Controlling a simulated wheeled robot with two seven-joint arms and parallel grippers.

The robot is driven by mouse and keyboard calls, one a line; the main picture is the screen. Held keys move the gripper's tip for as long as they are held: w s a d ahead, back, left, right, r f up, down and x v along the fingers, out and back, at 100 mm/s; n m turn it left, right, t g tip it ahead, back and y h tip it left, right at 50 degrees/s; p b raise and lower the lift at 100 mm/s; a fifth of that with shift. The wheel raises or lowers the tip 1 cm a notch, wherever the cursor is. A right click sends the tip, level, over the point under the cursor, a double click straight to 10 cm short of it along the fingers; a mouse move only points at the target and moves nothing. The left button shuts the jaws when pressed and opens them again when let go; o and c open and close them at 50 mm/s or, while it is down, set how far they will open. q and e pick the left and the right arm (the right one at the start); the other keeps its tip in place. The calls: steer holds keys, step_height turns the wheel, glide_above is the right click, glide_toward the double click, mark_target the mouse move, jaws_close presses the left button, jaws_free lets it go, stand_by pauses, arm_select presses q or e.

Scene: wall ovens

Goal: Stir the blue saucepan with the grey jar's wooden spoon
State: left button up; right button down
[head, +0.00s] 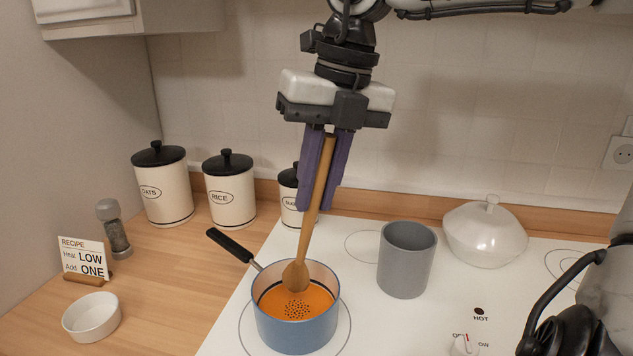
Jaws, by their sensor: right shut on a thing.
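The blue saucepan (296,336) stands on the white hob at the front, its black handle (230,245) pointing to the back left. It holds orange soup (318,300) with dark specks clustered in the middle. My right gripper (319,208) is above the pan, its purple fingers shut on the wooden spoon (312,222). The spoon hangs slightly tilted, head down. Its head is inside the pan's outline and its tip meets the soup's surface in the picture; how deep it reaches is unclear. The grey jar (406,262) stands upright to the right of the pan. My left gripper is not in view.
A white lidded dish (485,232) stands behind the jar to the right. A control knob (463,345) is at the hob's front. Canisters (162,185), a pepper mill (115,230), a recipe card (84,258) and a white bowl (91,317) stand on the wooden counter at left.

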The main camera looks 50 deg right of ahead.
steer(key=b+x, duration=0.1)
steer(key=x, duration=0.1)
steer(key=b+x, duration=0.1)
steer(key=shift+s+d+f+b, duration=0.15)
steer(key=shift+s+f+b, duration=0.15)
steer(key=shift+f, duration=0.15)
steer(key=shift+f+b, duration=0.55)
steer(key=shift+f, duration=0.15)
